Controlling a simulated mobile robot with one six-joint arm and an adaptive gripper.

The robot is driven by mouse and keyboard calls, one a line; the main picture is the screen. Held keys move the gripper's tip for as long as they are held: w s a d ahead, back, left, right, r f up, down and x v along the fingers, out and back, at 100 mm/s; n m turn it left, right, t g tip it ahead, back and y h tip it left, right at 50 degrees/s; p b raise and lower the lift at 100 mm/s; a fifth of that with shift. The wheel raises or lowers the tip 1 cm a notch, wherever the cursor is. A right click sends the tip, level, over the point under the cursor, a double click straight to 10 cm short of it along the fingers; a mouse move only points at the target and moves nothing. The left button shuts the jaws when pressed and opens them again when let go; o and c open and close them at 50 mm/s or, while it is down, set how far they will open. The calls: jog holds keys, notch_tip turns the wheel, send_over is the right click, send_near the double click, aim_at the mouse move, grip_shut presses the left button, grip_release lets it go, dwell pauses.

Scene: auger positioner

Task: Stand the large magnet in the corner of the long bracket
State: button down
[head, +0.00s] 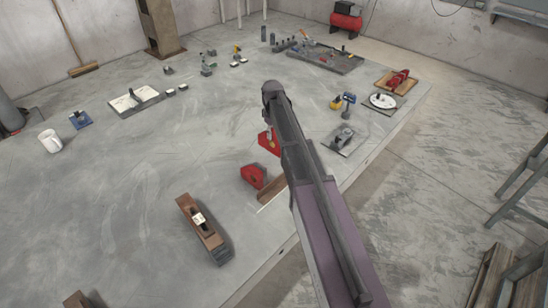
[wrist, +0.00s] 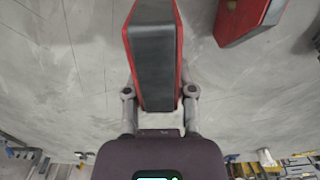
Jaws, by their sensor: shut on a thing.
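A red magnet with a dark grey face (wrist: 154,60) is between the fingers of my gripper (wrist: 159,94) in the wrist view. My gripper is shut on it. In the head view the held red magnet (head: 267,143) shows just left of my arm, apparently above the table; my arm hides part of it. A second red magnet (head: 254,177) sits on the table nearer the camera, and it also shows at the upper right of the wrist view (wrist: 245,18). A brown strip with a pale edge (head: 272,192) lies beside it, partly behind my arm; I cannot tell whether it is the long bracket.
A wooden hand plane (head: 203,230) lies on the table (head: 130,220) at the lower middle. A grey plate with a tool (head: 343,139) is right of my arm near the table edge. A white mug (head: 50,141) stands at left. The table's left middle is clear.

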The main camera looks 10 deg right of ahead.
aim_at(273, 150)
jog(key=shift+f+b, duration=2.75)
jog(key=shift+f, duration=0.15)
jog(key=shift+f, duration=0.1)
jog(key=shift+f+b, duration=1.8)
jog(key=shift+b, duration=0.05)
jog(key=shift+f, duration=0.1)
jog(key=shift+c, duration=2.2)
grip_release()
notch_tip(273, 150, up, 12)
jog(key=p, duration=1.2)
jog(key=shift+s, duration=0.1)
